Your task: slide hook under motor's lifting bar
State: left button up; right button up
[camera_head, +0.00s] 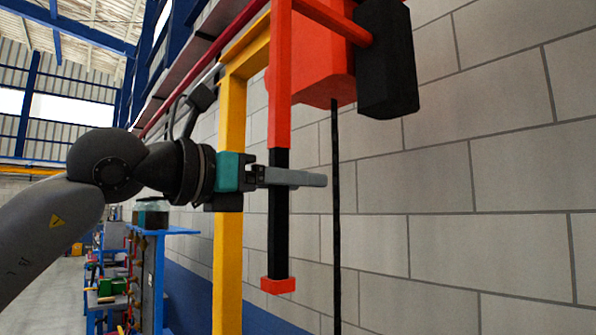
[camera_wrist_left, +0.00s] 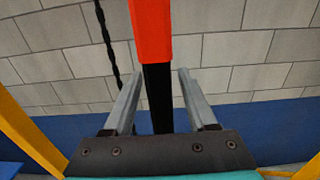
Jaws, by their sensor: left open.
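No hook, motor or lifting bar can be made out in either view. My left gripper (camera_head: 312,180) is open around the black grip (camera_head: 279,230) of a hanging orange-red bar (camera_head: 279,80). In the left wrist view, its two fingers (camera_wrist_left: 159,76) stand on either side of the black grip (camera_wrist_left: 159,100), with a gap on each side. The grip ends below in a small red block (camera_head: 278,285). A dark chain (camera_head: 336,220) hangs behind the grip, and its lower end is outside the head view. My right gripper is not in view.
An orange-red hoist body (camera_head: 325,60) with a black box (camera_head: 387,60) hangs above. A yellow post (camera_head: 228,265) stands just behind my left wrist. A grey block wall (camera_head: 480,200) is behind. Blue shelving (camera_head: 158,280) stands at the lower left.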

pick_arm(q)
jog(key=shift+w+d, duration=0.2)
jog(key=shift+d, duration=0.1)
jog(key=shift+c, duration=0.4)
grip_shut()
dwell(0.9)
